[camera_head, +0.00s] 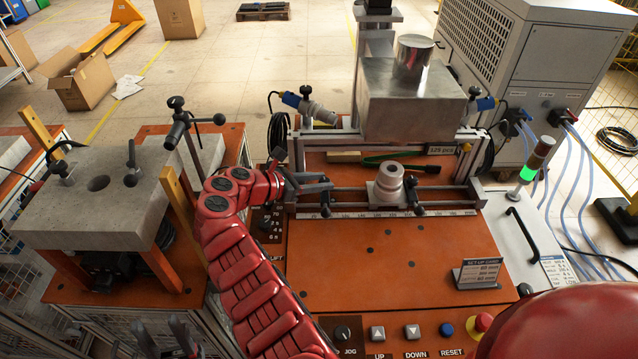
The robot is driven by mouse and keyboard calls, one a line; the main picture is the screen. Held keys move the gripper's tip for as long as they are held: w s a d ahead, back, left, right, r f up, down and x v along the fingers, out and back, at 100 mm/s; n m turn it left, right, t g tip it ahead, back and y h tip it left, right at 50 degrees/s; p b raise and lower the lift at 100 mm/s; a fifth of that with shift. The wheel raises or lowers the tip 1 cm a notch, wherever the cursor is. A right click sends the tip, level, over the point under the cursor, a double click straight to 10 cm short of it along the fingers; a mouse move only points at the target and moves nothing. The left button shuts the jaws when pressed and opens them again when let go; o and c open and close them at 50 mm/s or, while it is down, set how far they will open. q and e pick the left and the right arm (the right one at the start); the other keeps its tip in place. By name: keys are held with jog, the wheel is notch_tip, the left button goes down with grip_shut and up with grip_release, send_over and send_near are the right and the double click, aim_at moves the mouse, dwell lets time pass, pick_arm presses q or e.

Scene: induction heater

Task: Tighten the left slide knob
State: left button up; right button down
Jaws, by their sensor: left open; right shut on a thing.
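A horizontal slide rail (350,189) with a scale strip below it runs across the back of the orange work plate. A dark slide piece with a small knob (326,203) is on its left part, partly hidden by my gripper. A similar dark slide knob (415,196) is on the right part. A grey stepped metal workpiece (388,184) stands between them. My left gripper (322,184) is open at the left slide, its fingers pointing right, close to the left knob. I cannot tell whether they touch it. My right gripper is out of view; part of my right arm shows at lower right.
A metal block with a cylinder (412,95) hangs above the rail. A set-up card (479,274) stands at the plate's right. Control buttons (412,331) line the front edge. A T-handled tool (190,125) stands on the left. The plate's middle is clear.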

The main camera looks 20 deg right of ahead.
jog(key=shift+d+r, duration=0.1)
jog(key=shift+r, duration=0.05)
jog(key=c, duration=0.5)
grip_release()
